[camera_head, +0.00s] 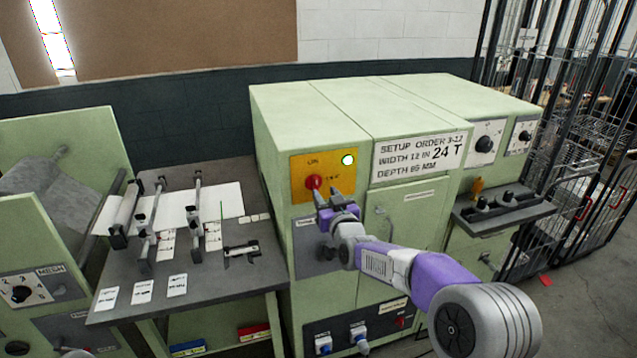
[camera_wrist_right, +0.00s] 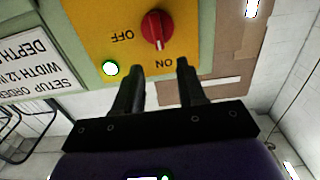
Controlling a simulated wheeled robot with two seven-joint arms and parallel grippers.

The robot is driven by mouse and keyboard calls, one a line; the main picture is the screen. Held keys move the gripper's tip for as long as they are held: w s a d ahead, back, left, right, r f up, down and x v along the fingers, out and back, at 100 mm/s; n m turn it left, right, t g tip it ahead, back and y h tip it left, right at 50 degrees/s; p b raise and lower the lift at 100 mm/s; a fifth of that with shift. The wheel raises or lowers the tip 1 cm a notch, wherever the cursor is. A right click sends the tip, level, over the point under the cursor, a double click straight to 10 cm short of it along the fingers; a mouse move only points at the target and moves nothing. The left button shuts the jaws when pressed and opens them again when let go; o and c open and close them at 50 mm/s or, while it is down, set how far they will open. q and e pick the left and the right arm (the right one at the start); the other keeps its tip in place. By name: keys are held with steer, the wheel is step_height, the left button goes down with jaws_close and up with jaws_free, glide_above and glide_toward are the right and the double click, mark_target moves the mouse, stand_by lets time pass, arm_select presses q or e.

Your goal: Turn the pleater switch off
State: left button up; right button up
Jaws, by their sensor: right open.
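The pleater switch is a red rotary knob (camera_head: 313,182) on a yellow panel (camera_head: 301,195) on the green machine's front. In the right wrist view the knob (camera_wrist_right: 157,30) shows a pale mark that appears to face the ON label; OFF is printed to its side. A green lamp (camera_head: 348,160) on the panel is lit, and also glows in the wrist view (camera_wrist_right: 110,68). My right gripper (camera_head: 328,191) is open and empty, its fingers just in front of the panel near the knob. In the wrist view the fingers (camera_wrist_right: 159,76) are apart from the knob. My left gripper is not in view.
A setup order sign (camera_head: 420,152) is right of the panel. A grey workbench (camera_head: 210,270) with rods, cards and a caliper is at left. A shelf (camera_head: 505,208) juts out at right, before wire cages (camera_head: 560,165). More switches (camera_head: 340,342) sit low on the machine.

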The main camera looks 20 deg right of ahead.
mark_target(317, 182)
steer(key=shift+w+a+f+p, duration=0.1)
steer(key=shift+w+p, duration=0.1)
steer(key=shift+w, duration=1.55)
steer(key=shift+w+a+f+p, duration=0.1)
steer(key=shift+w+p, duration=0.05)
steer(key=shift+w, duration=1.55)
jaws_close()
